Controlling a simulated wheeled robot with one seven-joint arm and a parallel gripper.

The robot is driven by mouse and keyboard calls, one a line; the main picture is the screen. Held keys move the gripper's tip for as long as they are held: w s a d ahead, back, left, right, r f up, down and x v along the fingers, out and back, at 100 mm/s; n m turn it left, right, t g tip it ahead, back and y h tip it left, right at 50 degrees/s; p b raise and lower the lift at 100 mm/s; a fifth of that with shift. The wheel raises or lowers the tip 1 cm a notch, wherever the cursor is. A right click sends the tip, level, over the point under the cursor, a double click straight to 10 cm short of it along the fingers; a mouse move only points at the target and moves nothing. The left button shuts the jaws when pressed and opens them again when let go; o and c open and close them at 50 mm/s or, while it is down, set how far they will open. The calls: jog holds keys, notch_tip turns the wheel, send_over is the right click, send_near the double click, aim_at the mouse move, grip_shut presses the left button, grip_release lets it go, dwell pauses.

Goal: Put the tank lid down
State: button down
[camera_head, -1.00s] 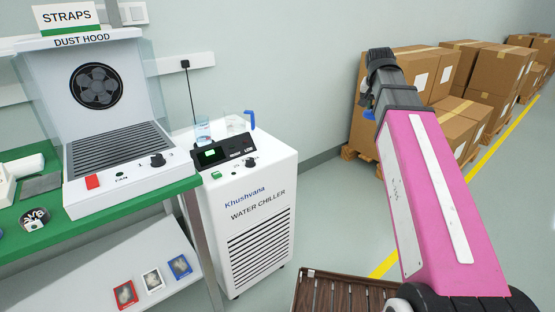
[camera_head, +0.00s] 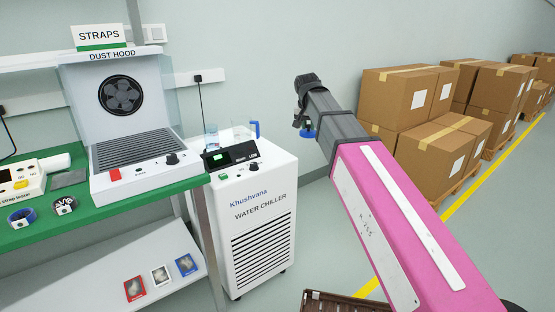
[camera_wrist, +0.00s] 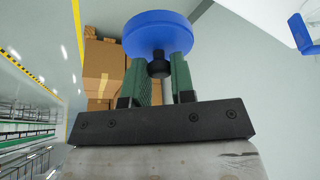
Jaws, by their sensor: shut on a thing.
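The tank lid is a round blue disc with a black knob. In the wrist view the lid (camera_wrist: 160,32) shows beyond the fingers, with its knob between the two green finger pads of my gripper (camera_wrist: 158,68). In the head view my gripper (camera_head: 304,120) is in the air to the right of the water chiller, and a blue part of the lid (camera_head: 308,133) shows below it. The white water chiller (camera_head: 262,205) has a black panel with a green display. The tank's opening is not clearly visible from here.
On the chiller top are a clear vessel (camera_head: 211,136) and a clear jug with a blue handle (camera_head: 256,129). The green workbench (camera_head: 120,205) with the dust hood (camera_head: 130,155) stands left. Stacked cartons (camera_head: 400,95) stand right. Floor between chiller and cartons looks free.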

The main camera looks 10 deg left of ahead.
jog(key=s+a+f+n, duration=0.1)
jog(key=s+a+f, duration=0.1)
jog(key=a, duration=0.8)
jog(key=s+a+f+n, duration=0.1)
jog(key=s+a, duration=0.1)
jog(key=a, duration=0.8)
jog(key=shift+y, duration=0.3)
jog(key=w+d+f, duration=0.2)
jog(key=w, duration=0.1)
jog(key=w+d+f, duration=0.2)
jog(key=w, duration=0.1)
jog(key=w+d+f, duration=0.2)
jog(key=w+f, duration=0.1)
jog(key=shift+d+f, duration=0.1)
jog(key=shift+d, duration=0.05)
jog(key=shift+f, duration=2.05)
jog(key=shift+f, duration=0.1)
jog(key=c, duration=1)
grip_release()
jog(key=shift+o, duration=0.2)
